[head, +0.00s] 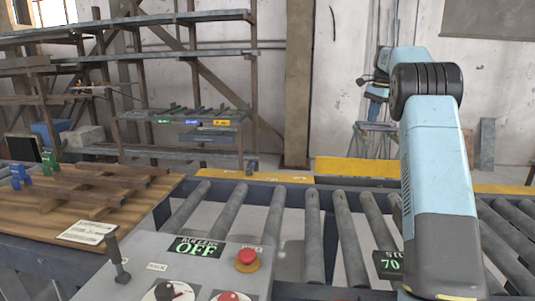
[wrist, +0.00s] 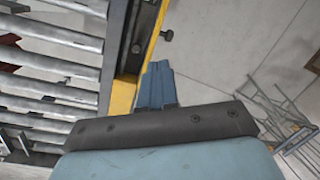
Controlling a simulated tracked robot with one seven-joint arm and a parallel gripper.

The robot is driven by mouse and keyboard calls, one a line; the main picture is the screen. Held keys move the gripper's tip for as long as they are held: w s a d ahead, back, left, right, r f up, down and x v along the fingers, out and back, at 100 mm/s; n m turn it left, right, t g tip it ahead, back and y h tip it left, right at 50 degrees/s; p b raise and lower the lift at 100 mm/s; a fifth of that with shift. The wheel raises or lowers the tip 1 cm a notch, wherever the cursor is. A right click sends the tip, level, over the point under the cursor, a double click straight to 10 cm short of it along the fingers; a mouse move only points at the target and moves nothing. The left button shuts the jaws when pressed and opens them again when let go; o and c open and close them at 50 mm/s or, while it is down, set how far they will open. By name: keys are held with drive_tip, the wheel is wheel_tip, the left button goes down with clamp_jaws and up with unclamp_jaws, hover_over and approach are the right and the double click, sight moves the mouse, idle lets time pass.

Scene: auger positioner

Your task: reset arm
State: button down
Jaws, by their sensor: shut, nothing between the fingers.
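My light blue arm (head: 438,170) rises on the right of the head view, bent at a black joint near the top. The arm's far end shows partly behind that joint, and my gripper is too hidden there to make out clearly. In the wrist view my gripper (wrist: 156,84) has its blue-grey fingers together, shut and empty. The fingers show in front of a yellow-edged frame (wrist: 124,95) and the bare floor. I cannot tell the height of the fingertips above the floor.
A roller conveyor (head: 312,225) crosses the front; its rollers show in the wrist view (wrist: 50,60). A control panel (head: 180,270) with a lever and red buttons stands front left. A wooden pallet (head: 85,190) lies left. Shelving (head: 180,50) stands behind. A metal stand (wrist: 285,120) is right.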

drive_tip(key=s+a+r+n+t, duration=0.1)
drive_tip(key=s+a+r+n, duration=0.15)
drive_tip(key=s+a, duration=0.45)
drive_tip(key=s+a+r+n+t, duration=0.1)
drive_tip(key=s+a+r+n, duration=0.15)
drive_tip(key=s, duration=0.85)
drive_tip(key=s+a+r+n, duration=0.25)
drive_tip(key=s+a, duration=0.25)
drive_tip(key=s, duration=0.3)
drive_tip(key=s+a+f+n+t, duration=0.1)
drive_tip(key=s+f, duration=0.3)
drive_tip(key=s, duration=0.4)
drive_tip(key=s+a+f+n, duration=0.3)
drive_tip(key=s+f, duration=0.2)
drive_tip(key=s, duration=0.4)
drive_tip(key=s+a+f+n+t+h, duration=0.1)
drive_tip(key=s+a+f+n, duration=0.1)
drive_tip(key=s+f, duration=0.3)
drive_tip(key=s+n, duration=0.1)
drive_tip(key=s, duration=0.3)
drive_tip(key=shift+s+a+t, duration=0.2)
drive_tip(key=shift+a+t, duration=0.1)
drive_tip(key=shift+a, duration=0.05)
drive_tip(key=shift+f, duration=0.1)
